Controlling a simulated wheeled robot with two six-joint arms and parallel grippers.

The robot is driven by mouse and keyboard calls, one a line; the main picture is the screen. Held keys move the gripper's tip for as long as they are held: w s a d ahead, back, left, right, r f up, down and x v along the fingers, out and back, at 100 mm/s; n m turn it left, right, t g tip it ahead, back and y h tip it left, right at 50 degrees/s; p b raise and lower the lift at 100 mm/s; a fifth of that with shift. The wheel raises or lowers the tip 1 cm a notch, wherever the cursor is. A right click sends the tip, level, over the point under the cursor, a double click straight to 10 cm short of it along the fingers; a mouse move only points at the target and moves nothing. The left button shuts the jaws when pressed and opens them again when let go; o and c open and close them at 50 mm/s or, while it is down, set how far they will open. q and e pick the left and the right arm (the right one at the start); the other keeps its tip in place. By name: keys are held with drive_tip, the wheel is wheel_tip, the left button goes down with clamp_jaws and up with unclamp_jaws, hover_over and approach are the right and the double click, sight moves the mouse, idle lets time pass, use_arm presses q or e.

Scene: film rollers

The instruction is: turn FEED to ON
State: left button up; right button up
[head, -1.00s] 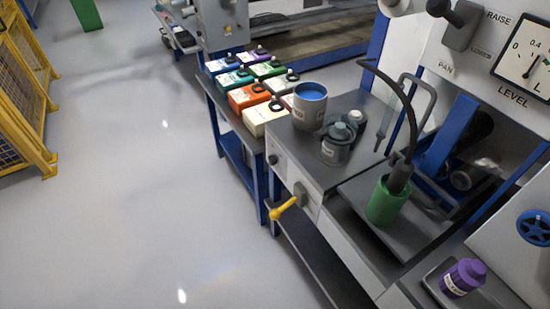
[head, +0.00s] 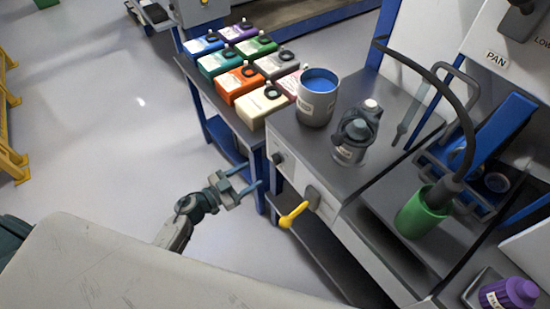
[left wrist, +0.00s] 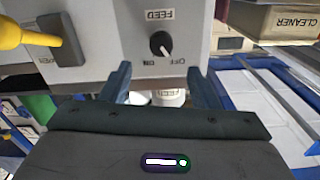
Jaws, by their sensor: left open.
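The FEED knob (left wrist: 160,44) is a small black dial on the pale front panel of the cabinet, with its FEED label upside down in the left wrist view. ON is marked on the left there and OFF on the right; its white mark seems to point to the OFF side. In the head view the knob (head: 278,158) sits at the left of the cabinet front. My left gripper (head: 252,178) is open and empty, in front of the panel and apart from the knob. In the left wrist view its two fingers (left wrist: 160,82) stand below the knob.
A yellow-handled lever (head: 293,215) sticks out beside the knob. A pot of blue liquid (head: 317,97) and a grey jar (head: 354,138) stand on the cabinet top. Several coloured containers (head: 240,80) fill the side table.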

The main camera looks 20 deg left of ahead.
sight(273, 162)
use_arm(q)
drive_tip(key=x, duration=0.3)
drive_tip(key=shift+w+d+b, duration=0.25)
drive_tip(key=shift+b, duration=0.1)
drive_tip(key=b+x, duration=0.1)
drive_tip(key=x, duration=0.3)
drive_tip(key=shift+w+a+f, duration=0.1)
drive_tip(key=shift+a+f, duration=0.05)
drive_tip(key=shift+w+d, duration=0.45)
drive_tip(key=shift+w, duration=0.1)
use_arm(e)
drive_tip(key=shift+w+a, duration=0.1)
drive_tip(key=shift+w, duration=1.5)
use_arm(q)
drive_tip(key=shift+c, duration=0.2)
drive_tip(key=c, duration=0.9)
